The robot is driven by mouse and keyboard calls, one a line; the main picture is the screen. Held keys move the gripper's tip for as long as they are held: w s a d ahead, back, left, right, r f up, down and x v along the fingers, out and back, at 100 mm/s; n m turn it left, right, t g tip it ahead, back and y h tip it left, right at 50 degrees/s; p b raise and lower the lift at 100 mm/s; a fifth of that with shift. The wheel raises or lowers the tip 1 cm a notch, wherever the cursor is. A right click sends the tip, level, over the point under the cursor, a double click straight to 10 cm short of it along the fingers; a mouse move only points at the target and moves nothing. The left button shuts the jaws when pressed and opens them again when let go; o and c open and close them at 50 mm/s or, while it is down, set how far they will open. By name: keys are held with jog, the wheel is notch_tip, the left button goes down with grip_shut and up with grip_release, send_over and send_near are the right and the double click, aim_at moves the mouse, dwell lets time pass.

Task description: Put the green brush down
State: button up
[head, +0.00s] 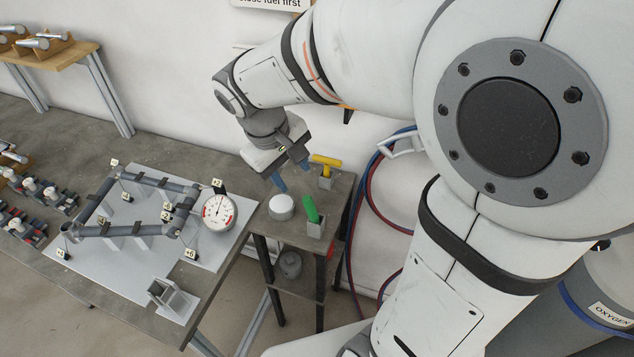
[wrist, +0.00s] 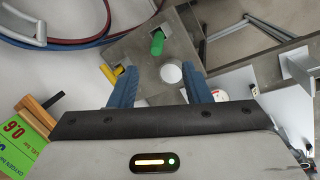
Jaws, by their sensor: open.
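The green brush (head: 311,209) stands slightly tilted in a small square grey holder (head: 316,229) on the front right of a small side table. In the wrist view the green brush (wrist: 157,43) shows beyond my fingertips, with its lower part hidden in the holder. My gripper (head: 291,175) is open and empty above the table, behind and to the left of the brush, apart from it. In the wrist view its two blue fingers (wrist: 158,82) are spread with nothing between them.
A yellow-handled tool (head: 326,160) stands in another holder at the back of the side table (head: 272,225). A white round pot (head: 281,207) sits left of the brush. Hoses (head: 372,200) hang at right. A workbench with a frame jig (head: 130,205) and dial gauge (head: 218,211) lies left.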

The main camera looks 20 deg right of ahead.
jog(key=s+d+r+m+t+y, duration=0.2)
jog(key=s+d+m, duration=0.3)
jog(key=s, duration=0.6)
jog(key=shift+d+r+t+y, duration=0.25)
jog(key=shift+d+t+y, duration=0.2)
jog(key=shift+d, duration=0.3)
